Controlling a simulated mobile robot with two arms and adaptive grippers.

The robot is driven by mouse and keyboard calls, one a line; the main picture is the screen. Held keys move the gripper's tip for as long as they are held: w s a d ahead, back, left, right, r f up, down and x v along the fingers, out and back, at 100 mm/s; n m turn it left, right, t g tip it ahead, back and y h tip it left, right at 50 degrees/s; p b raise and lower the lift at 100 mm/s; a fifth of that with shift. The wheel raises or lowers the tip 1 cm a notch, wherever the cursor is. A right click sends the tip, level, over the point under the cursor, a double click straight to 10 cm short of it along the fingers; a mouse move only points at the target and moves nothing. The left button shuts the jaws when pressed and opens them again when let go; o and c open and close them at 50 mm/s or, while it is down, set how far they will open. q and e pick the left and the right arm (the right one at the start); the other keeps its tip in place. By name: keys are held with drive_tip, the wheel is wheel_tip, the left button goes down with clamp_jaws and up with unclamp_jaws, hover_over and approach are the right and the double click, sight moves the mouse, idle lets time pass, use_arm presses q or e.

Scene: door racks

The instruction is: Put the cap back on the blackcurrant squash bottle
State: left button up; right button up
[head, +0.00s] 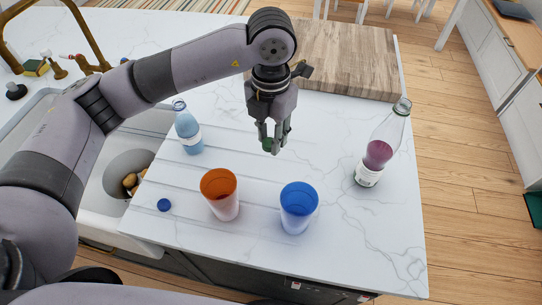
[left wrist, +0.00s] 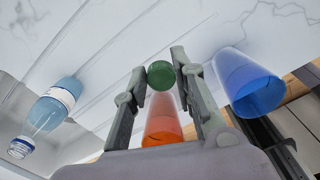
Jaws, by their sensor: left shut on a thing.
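The blackcurrant squash bottle (head: 381,151), clear with purple liquid low inside and a white label near its base, stands upright and uncapped at the right side of the counter. My left gripper (head: 272,143) points down over the middle of the counter, well left of that bottle. It is shut on a small green cap (head: 267,145). In the left wrist view the green cap (left wrist: 161,75) sits between the two fingertips (left wrist: 164,74). My right gripper is not in view.
An orange cup (head: 221,194) and a blue cup (head: 298,207) stand near the front. A bottle of blue liquid (head: 187,127) stands left, with a blue cap (head: 163,204) lying nearer. A wooden board (head: 345,60) lies behind; a sink (head: 113,192) is left. Counter between gripper and squash bottle is clear.

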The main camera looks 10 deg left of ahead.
sight(265, 140)
use_arm(q)
wheel_tip(265, 140, up, 8)
drive_tip(key=shift+r+b, duration=0.1)
drive_tip(key=shift+b, duration=0.6)
drive_tip(key=m, duration=0.2)
drive_tip(key=a+f+m, duration=0.1)
drive_tip(key=shift+s+a+m, duration=0.1)
drive_tip(key=shift+a+m, duration=0.05)
drive_tip(key=shift+m, duration=0.25)
drive_tip(key=s+a+f+m, duration=0.2)
drive_tip(key=a+f+m, duration=0.1)
drive_tip(key=m, duration=1)
drive_tip(key=s+a+f+m, duration=0.2)
drive_tip(key=a+m, duration=0.3)
drive_tip(key=m, duration=0.9)
drive_tip(key=shift+s+a+f+m, duration=0.2)
drive_tip(key=shift+a+f+m, duration=0.1)
drive_tip(key=shift+f, duration=0.5)
